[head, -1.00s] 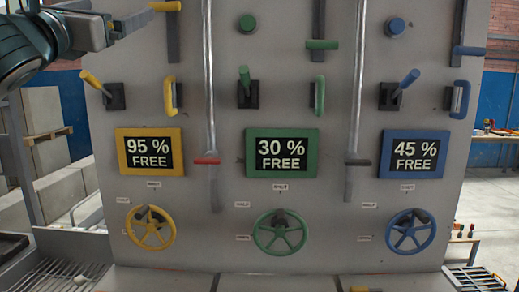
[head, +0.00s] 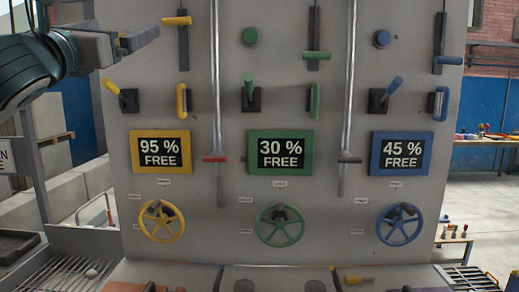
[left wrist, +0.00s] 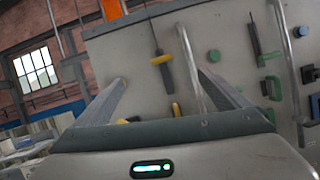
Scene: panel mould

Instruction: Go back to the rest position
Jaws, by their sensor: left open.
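My left gripper (head: 137,40) comes in from the left at the upper left of the head view, in front of the panel's left edge. It is open and nothing shows between its fingers. In the left wrist view its two fingers (left wrist: 165,100) stand apart, with the grey panel (left wrist: 135,55) beyond them. The grey panel (head: 330,215) carries yellow, green and blue columns of controls. The left gripper is near the yellow slider (head: 177,21) and above the yellow lever (head: 111,86), touching neither as far as I can tell. My right gripper is not in view.
Screens read 95 % (head: 160,152), 30 % (head: 279,153) and 45 % (head: 401,153) free. Below them are yellow (head: 147,232), green (head: 266,238) and blue (head: 384,232) handwheels. A bench with tools (head: 490,138) stands at the right. A grated tray (head: 60,275) lies at lower left.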

